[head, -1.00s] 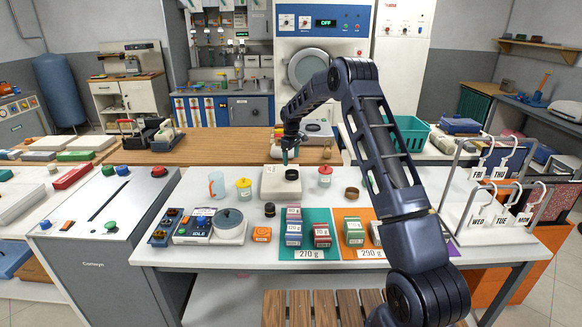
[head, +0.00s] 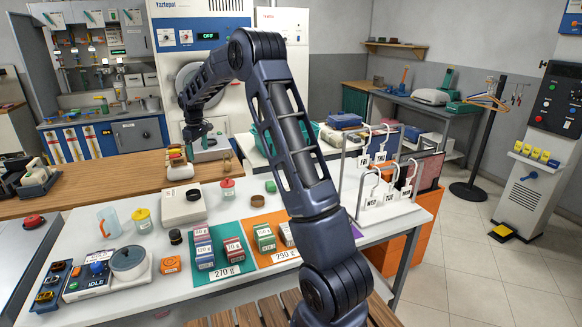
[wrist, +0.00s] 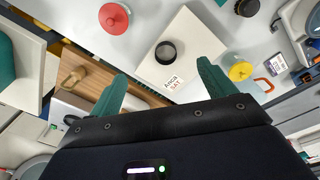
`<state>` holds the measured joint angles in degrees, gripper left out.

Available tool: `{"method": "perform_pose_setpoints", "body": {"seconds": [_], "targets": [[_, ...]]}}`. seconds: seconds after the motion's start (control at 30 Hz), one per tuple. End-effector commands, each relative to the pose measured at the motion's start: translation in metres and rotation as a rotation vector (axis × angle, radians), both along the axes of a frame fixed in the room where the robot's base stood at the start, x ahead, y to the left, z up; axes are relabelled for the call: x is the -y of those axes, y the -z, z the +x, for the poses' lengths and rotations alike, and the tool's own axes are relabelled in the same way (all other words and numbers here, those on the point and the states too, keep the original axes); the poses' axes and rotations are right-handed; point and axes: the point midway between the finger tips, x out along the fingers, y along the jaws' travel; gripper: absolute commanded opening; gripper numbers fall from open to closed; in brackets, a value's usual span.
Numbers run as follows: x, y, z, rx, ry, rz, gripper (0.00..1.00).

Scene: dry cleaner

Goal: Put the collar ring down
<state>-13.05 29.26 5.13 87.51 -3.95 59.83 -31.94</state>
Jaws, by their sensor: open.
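A black ring (wrist: 165,53), which I take to be the collar ring, lies flat on a white box (wrist: 185,25) with a card reading "Anca SAT". In the head view the ring (head: 193,194) is on the same white box (head: 178,211) on the white table. My gripper (wrist: 164,82) is open, its two green fingers apart with nothing between them. In the wrist view the ring is beyond the fingertips and clear of them. In the head view my gripper (head: 197,139) is raised behind and above the box; its fingertips are hard to make out there.
Small boxes sit on green (head: 226,262) and orange (head: 268,241) mats in front. A day-tag rack (head: 378,205) stands at right. A wooden counter (head: 80,190) is behind.

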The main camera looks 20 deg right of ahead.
Motion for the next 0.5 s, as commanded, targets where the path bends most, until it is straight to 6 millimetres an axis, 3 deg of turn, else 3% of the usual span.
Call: {"method": "perform_pose_setpoints", "body": {"seconds": [0.03, 0.2, 0.5], "targets": [[0.011, -0.017, -0.012, 0.013, 0.023, 0.002, 0.82], [0.040, -0.059, -0.051, 0.045, 0.104, 0.010, 0.82], [0.090, -0.116, -0.131, 0.098, 0.248, 0.029, 0.82]]}}
